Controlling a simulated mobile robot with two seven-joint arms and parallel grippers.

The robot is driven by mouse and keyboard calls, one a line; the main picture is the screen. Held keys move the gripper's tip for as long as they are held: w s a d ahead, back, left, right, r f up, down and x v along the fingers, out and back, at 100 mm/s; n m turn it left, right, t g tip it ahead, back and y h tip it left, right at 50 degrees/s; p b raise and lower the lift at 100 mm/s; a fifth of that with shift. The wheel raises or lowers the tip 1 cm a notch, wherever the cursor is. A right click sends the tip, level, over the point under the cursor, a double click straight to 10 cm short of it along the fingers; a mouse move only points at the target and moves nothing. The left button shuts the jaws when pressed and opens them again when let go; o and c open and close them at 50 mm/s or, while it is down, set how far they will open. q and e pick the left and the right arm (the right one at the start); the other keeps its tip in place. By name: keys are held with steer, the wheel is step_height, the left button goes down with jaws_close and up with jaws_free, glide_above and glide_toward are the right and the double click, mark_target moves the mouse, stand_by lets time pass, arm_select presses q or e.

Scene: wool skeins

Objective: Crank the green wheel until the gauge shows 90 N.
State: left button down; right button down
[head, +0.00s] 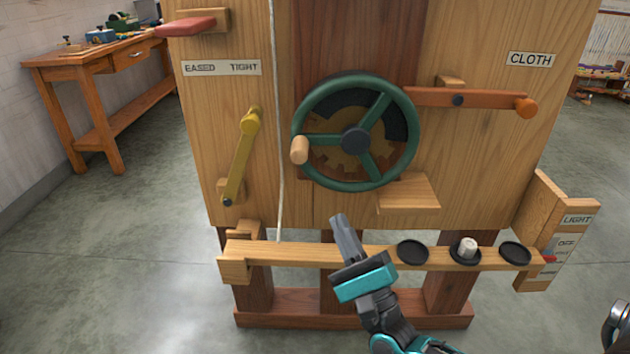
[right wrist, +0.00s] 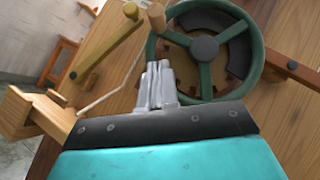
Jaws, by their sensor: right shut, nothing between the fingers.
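The green wheel (head: 356,131) is mounted upright on the wooden panel, with three spokes and a dark hub. Its pale wooden crank knob (head: 299,150) is at the left of the rim. Toothed wooden parts show behind the spokes. My right gripper (head: 338,220) is shut and empty, below the wheel in the head view and apart from it. In the right wrist view the shut fingers (right wrist: 158,75) appear just below the knob (right wrist: 156,17) and the wheel (right wrist: 205,48). I cannot make out a gauge reading in N. My left gripper is not in view.
A yellow lever (head: 240,155) is left of the wheel, beside a hanging white cord (head: 277,120). An orange lever (head: 470,98) is at right. A wooden rail (head: 330,253) with black cups (head: 413,252) crosses below. A block marked LIGHT (head: 565,222) stands at right.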

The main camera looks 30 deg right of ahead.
mark_target(304, 160)
steer(key=shift+w+a+r, duration=0.35)
steer(key=shift+w+r, duration=0.7)
steer(key=shift+r, duration=0.1)
steer(key=shift+w+a+r, duration=0.3)
steer(key=shift+w+r, duration=0.8)
steer(key=shift+r, duration=0.05)
steer(key=shift+w+a+r, duration=0.35)
steer(key=shift+w+r, duration=0.7)
steer(key=shift+r, duration=0.1)
steer(key=shift+w+a+r+m+h, duration=0.1)
steer(key=shift+a+r+m+h, duration=0.05)
steer(key=shift+r+m+h, duration=0.4)
steer(key=shift+w+a+r+m+h, duration=0.15)
steer(key=shift+r+m+h, duration=0.15)
steer(key=shift+m+h, duration=0.3)
